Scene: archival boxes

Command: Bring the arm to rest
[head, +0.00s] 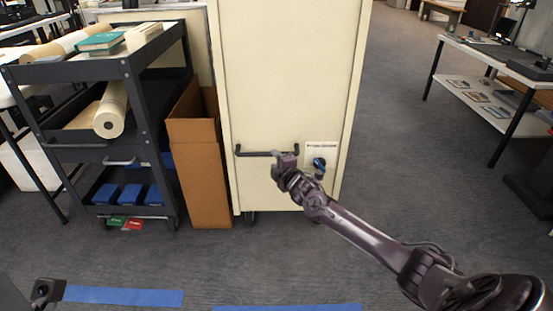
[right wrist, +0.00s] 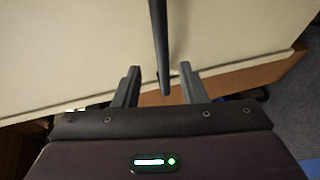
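My right gripper (head: 284,162) is in front of the cream cabinet (head: 285,70), at the right part of its dark horizontal handle (head: 252,153). In the right wrist view my right gripper (right wrist: 160,82) is open, with its two fingers wide apart. The dark handle bar (right wrist: 158,40) runs down from the top of that view and ends between the fingers, with a gap on either side. Nothing is gripped. My right arm reaches in from the lower right. I cannot make out my left gripper in the head view.
A tall open brown box (head: 200,165) stands left of the cabinet, beside a black cart (head: 90,70) holding rolls and books. A table (head: 490,60) is at right. Grey floor between is clear.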

